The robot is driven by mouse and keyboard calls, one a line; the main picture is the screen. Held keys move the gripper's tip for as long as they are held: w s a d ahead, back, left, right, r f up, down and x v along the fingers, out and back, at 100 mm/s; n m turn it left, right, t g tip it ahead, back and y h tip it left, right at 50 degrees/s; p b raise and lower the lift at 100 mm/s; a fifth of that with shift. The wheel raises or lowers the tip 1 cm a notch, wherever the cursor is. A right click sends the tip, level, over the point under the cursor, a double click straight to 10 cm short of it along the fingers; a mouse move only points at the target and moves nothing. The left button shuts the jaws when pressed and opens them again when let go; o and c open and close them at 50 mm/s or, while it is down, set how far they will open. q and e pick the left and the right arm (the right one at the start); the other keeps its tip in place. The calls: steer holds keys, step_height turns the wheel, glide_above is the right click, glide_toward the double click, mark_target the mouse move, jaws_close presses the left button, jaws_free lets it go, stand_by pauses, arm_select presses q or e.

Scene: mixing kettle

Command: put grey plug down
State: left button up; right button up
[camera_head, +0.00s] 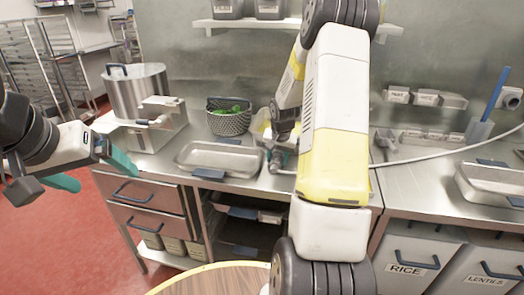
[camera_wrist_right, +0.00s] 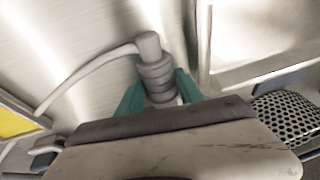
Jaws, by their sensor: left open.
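The grey plug (camera_wrist_right: 157,72) is a ribbed grey piece in the right wrist view, with a pale cable running off to the left. It sits between the teal fingers of my right gripper (camera_wrist_right: 160,95), which look closed against its sides. In the head view my right gripper (camera_head: 279,152) is low over the steel counter, just right of the shallow tray. The plug is mostly hidden there; its cable (camera_head: 420,158) runs right across the counter. Whether the plug touches the counter I cannot tell. My left gripper (camera_head: 95,172) is open and empty in front of the counter's left end.
A shallow steel tray (camera_head: 218,156) and a perforated basket (camera_head: 229,122) with green contents stand left of my right gripper. A large pot (camera_head: 138,92) stands at the far left. Another tray (camera_head: 490,178) is at the right. A round wooden top (camera_head: 215,281) is in front.

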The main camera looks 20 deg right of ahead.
steer(key=shift+o, duration=1.3)
